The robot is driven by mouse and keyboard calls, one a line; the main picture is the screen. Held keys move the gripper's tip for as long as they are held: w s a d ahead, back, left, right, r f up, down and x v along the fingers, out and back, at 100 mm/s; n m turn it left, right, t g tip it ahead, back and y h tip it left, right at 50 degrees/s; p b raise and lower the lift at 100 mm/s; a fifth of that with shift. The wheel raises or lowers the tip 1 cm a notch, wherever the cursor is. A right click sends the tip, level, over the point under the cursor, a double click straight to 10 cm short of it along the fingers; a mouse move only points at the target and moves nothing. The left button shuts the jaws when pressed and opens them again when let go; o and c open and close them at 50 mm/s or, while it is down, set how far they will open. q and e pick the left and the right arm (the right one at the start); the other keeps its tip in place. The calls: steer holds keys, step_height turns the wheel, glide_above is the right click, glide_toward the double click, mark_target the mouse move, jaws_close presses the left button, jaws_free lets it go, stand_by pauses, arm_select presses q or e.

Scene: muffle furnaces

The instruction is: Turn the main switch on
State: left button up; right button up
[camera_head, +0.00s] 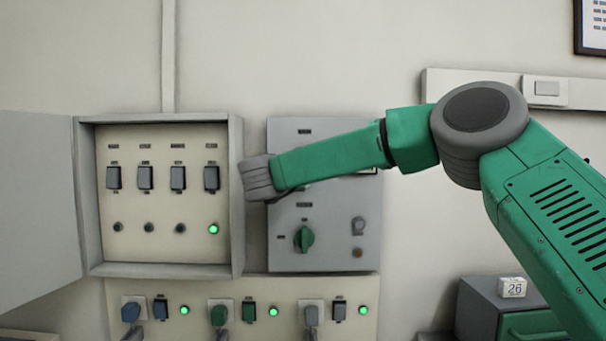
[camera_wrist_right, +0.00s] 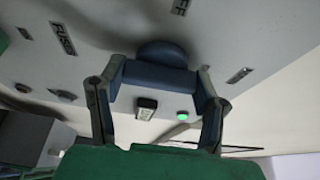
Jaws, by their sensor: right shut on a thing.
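The main switch appears to be the dark blue rotary handle (camera_wrist_right: 165,54) on the grey panel in the right wrist view, near an "OFF" label. My right gripper (camera_wrist_right: 160,78) has a finger on each side of this handle and is shut on it. In the head view my right arm reaches in from the right across the grey panel (camera_head: 340,235). It hides the handle, and the fingers do not show there. The handle's exact angle is hard to tell. My left gripper is in neither view.
An open fuse box (camera_head: 237,200) with several breakers stands left of the panel, its door (camera_head: 35,200) swung left. One lamp (camera_head: 213,229) in it glows green. A green knob (camera_head: 304,239) sits lower on the panel. A socket strip (camera_head: 290,290) with lit lamps runs below.

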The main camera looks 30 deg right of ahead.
steer(key=shift+f, duration=0.25)
steer(key=o, duration=1.2)
steer(key=shift+c, duration=0.2)
steer(key=shift+d, duration=0.1)
steer(key=v, duration=1.1)
steer(key=shift+s+a, duration=0.15)
steer(key=shift+a, duration=0.25)
